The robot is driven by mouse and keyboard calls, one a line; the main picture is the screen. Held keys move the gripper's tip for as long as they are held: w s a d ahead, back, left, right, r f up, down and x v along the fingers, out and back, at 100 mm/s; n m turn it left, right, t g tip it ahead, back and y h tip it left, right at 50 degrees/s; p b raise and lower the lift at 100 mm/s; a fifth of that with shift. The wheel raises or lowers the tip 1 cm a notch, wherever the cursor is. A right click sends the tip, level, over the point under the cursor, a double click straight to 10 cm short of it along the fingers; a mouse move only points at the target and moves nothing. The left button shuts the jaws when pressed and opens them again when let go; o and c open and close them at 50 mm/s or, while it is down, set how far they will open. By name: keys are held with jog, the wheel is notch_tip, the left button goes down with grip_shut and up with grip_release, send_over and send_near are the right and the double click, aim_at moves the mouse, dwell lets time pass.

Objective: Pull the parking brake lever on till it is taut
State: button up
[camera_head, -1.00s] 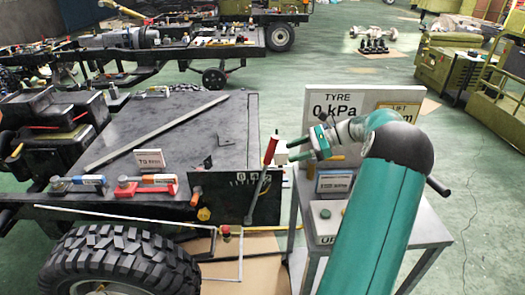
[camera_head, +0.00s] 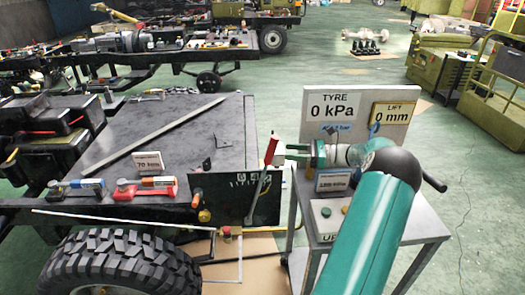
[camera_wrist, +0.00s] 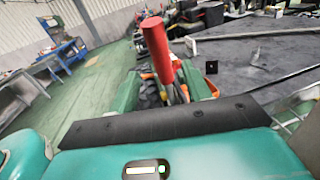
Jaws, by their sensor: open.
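The parking brake lever has a red grip (camera_head: 271,150) on a thin grey rod (camera_head: 258,193). It stands nearly upright, leaning slightly right, in front of a dark marked plate (camera_head: 232,197) at the chassis corner. My gripper (camera_head: 282,153) is at the grip's height, close on its right. In the wrist view the red grip (camera_wrist: 155,45) rises between the green fingers of my open gripper (camera_wrist: 162,92). I cannot tell whether the fingers touch the lever. The rod's lower part is hidden in the wrist view.
A grey cart (camera_head: 408,226) stands right of the lever under my arm, with a board reading TYRE 0 kPa (camera_head: 334,108) and LIFT 0 mm. A large tyre (camera_head: 118,266) is at lower left. Tools with red and blue handles (camera_head: 147,188) lie on the chassis.

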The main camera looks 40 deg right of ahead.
jog(key=x, duration=0.9)
jog(key=shift+w+a, duration=0.15)
jog(key=shift+w, duration=0.15)
